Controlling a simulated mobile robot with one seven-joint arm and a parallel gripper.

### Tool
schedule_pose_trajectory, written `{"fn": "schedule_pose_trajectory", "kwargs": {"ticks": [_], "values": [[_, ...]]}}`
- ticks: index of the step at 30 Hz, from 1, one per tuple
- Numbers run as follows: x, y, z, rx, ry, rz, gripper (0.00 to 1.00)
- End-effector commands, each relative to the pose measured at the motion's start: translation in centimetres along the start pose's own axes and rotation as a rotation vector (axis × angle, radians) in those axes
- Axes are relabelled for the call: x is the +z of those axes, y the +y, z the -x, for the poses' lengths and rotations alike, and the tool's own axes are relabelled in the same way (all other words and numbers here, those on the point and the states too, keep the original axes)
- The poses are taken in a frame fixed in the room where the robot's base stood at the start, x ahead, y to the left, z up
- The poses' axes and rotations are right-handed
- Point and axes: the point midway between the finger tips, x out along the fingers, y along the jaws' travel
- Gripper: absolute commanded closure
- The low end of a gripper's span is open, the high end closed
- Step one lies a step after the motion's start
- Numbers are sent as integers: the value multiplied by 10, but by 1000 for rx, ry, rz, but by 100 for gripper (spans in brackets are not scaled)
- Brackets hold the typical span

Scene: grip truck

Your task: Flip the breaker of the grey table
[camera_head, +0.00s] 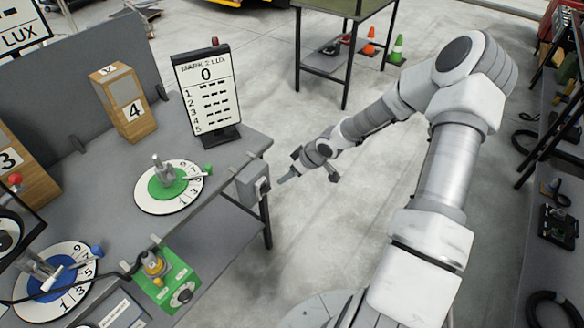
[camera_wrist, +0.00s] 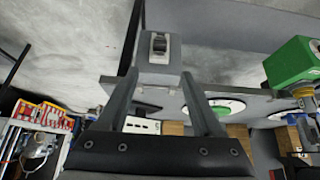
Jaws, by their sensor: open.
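The grey table (camera_head: 115,225) fills the left of the head view. The breaker, a small grey box (camera_head: 252,182), is fixed at its right edge. Its switch faces right, toward my gripper. In the wrist view the breaker (camera_wrist: 158,70) is upper centre, with a dark switch (camera_wrist: 159,44) on its face; I cannot tell the switch's position. My gripper (camera_head: 308,177) is open and empty, just right of the breaker and apart from it. In the wrist view, my fingers (camera_wrist: 158,76) spread to either side of the breaker box.
The table carries a score sign (camera_head: 207,92), a green dial (camera_head: 168,187), a blue dial (camera_head: 55,283), a green box (camera_head: 165,275) and wooden blocks (camera_head: 122,103). A green-topped table (camera_head: 345,8) stands at the back. Cluttered shelving lines the right. The floor between is clear.

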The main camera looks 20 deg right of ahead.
Motion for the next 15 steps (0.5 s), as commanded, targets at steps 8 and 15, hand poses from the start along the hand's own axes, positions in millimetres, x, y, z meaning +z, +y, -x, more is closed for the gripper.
{"fn": "schedule_pose_trajectory", "kwargs": {"ticks": [8, 15], "values": [[0, 0, 17, -1, 0, 0, 32], [0, 0, 17, -1, 0, 0, 32]]}}
